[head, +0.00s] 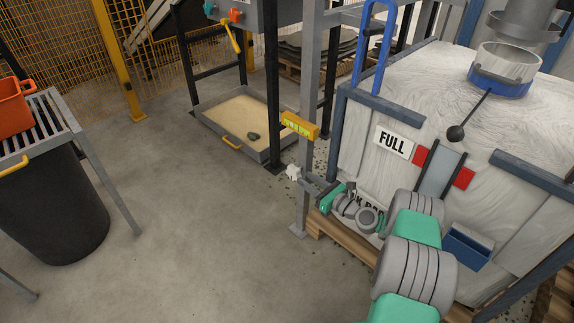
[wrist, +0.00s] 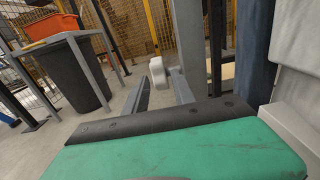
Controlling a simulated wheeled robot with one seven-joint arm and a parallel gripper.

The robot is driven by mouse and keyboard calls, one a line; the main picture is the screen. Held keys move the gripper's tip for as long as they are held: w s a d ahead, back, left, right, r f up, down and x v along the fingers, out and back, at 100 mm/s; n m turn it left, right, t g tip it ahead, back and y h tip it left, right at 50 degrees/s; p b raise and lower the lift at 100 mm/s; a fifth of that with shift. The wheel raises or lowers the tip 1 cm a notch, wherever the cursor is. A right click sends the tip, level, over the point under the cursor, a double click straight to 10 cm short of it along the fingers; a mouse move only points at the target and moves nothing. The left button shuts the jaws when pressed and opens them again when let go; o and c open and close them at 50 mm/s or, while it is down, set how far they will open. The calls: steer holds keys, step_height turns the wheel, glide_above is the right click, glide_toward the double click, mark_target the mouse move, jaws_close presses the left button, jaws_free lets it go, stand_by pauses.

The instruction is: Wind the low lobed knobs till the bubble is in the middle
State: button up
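A white lobed knob (head: 292,172) sits low on a grey upright post (head: 306,212). It also shows in the wrist view (wrist: 158,72), just past or between my fingertips; I cannot tell if they touch it. My gripper (head: 304,179) reaches in from the right at the knob. In the wrist view its two grey fingers (wrist: 163,84) stand apart, with a clear gap and nothing held. A yellow spirit level (head: 300,126) is fixed on the post above. Its vial shows yellow-green, but the bubble is too small to place. Only one low knob is visible.
A sand tray (head: 236,122) with a yellow handle lies on the floor behind the post. A black bin (head: 55,205) stands left. The floor between is clear.

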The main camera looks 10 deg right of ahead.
mark_target(288, 168)
steer(key=b+x, duration=0.3)
steer(key=x, duration=0.6)
steer(key=shift+a+f, duration=0.15)
steer(key=shift+a, duration=0.15)
steer(key=shift+w+a, duration=0.25)
steer(key=shift+w, duration=0.25)
steer(key=shift+c, duration=0.4)
jaws_close()
